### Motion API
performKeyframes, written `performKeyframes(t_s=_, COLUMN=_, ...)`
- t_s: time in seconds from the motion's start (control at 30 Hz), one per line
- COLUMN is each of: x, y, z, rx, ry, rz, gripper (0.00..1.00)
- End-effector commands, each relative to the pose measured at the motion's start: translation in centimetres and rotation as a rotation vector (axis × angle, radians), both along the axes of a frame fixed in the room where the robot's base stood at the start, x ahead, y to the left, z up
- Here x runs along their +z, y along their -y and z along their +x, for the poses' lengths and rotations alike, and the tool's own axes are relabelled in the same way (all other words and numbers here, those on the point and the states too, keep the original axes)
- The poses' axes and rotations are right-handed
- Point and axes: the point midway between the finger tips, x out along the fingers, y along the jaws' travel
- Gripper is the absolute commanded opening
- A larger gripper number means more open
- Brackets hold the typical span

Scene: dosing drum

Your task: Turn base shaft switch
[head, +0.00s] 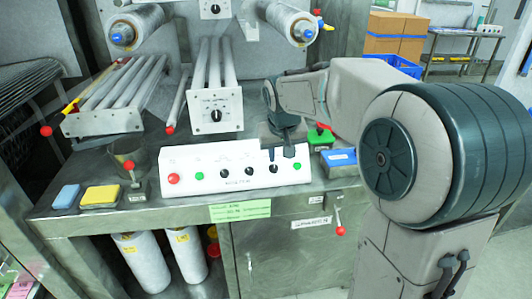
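The white control box (200,180) sits along the front of the steel bench. Its sloped face carries a red button (174,179), green buttons (199,176) and several black rotary switches (225,173). The small print under them is too blurred to read, so I cannot tell which is the base shaft switch. My gripper (280,155) points down over the right part of the box. Its fingers look apart, with nothing seen between them. The rightmost black switch (274,169) shows just below the left finger. I cannot tell whether they touch. The gripper hides part of the box's top.
Behind the box stands a roller unit (200,130) with its own black knob (216,115). A green block (320,137) with a red knob and a blue box (339,158) lie to the right. Yellow (100,196) and blue (66,197) pads lie at the left.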

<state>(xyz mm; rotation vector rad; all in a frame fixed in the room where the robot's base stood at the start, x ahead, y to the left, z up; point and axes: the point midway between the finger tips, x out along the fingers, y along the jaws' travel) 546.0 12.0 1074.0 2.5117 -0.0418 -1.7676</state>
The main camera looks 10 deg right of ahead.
Motion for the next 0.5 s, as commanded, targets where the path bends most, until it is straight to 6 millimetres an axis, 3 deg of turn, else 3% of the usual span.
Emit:
performKeyframes(t_s=0.03, x=-0.3, y=0.3, z=1.8, rx=-0.006, ry=0.008, rz=0.018, gripper=0.32)
performKeyframes(t_s=0.1, x=-0.4, y=0.5, z=3.6, rx=-0.009, ry=0.022, rz=0.039, gripper=0.32)
performKeyframes(t_s=0.2, x=-0.3, y=0.8, z=5.4, rx=-0.012, ry=0.037, rz=0.059, gripper=0.32)
performKeyframes(t_s=0.37, x=-0.7, y=0.9, z=6.6, rx=-0.016, ry=0.046, rz=0.075, gripper=0.32)
performKeyframes(t_s=0.5, x=-2.3, y=0.9, z=7.2, rx=-0.016, ry=0.044, rz=0.076, gripper=0.32)
